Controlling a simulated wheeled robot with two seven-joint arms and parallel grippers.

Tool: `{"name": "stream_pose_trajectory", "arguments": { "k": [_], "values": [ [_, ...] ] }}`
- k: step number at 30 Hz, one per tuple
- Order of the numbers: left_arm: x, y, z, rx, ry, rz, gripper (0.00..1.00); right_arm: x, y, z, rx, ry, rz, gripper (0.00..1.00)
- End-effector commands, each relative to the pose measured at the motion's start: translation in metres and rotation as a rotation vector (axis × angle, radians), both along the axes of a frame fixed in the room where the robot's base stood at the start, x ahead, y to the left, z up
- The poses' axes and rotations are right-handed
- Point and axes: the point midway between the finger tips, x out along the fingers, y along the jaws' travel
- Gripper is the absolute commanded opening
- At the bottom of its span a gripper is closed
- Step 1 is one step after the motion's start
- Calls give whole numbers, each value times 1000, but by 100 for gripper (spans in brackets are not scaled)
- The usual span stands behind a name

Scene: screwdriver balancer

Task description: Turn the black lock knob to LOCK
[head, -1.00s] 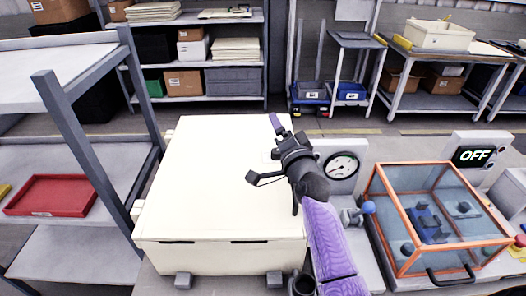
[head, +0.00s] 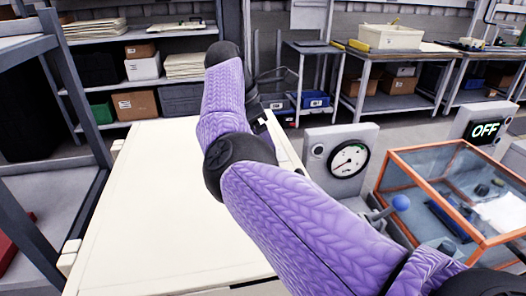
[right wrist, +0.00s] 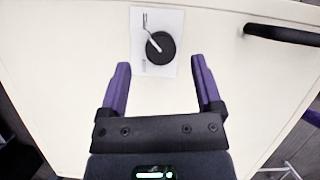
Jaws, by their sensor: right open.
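The black lock knob (right wrist: 165,50) shows in the right wrist view as a round black disc with a pale pointer line aimed up and left. It sits on a white label plate (right wrist: 142,66) on a cream panel; the lettering is too small to read. My right gripper (right wrist: 160,63) is open and empty. Its two purple fingers point toward the plate, one to each side, with the knob just beyond the tips and between their lines. I see no contact. In the head view my right arm hides the knob and most of the gripper. My left gripper is not in view.
The cream cabinet (head: 130,220) fills the left centre of the head view. A dial gauge (head: 349,160), a blue-knobbed lever (head: 400,203) and an orange-framed clear box (head: 425,160) stand right of it, with an OFF sign (head: 485,130) behind. A black handle (right wrist: 280,34) is at upper right in the wrist view.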

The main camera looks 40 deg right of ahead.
Motion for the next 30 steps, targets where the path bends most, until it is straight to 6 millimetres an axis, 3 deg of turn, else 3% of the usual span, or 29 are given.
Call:
{"name": "stream_pose_trajectory", "arguments": {
  "k": [1,6,14,25,26,30],
  "values": [
    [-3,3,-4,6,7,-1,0,-2,-4,-11,-3,2,-2,83],
    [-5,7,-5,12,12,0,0,-5,-11,-27,-3,1,-1,83],
    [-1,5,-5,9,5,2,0,-5,-12,-28,-4,-1,1,83],
    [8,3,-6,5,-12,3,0,-5,-12,-28,-4,-1,1,5],
    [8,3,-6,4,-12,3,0,-5,-12,-28,-4,-1,1,0],
    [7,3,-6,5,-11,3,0,-5,-12,-28,-4,0,2,0]
  ]
}}
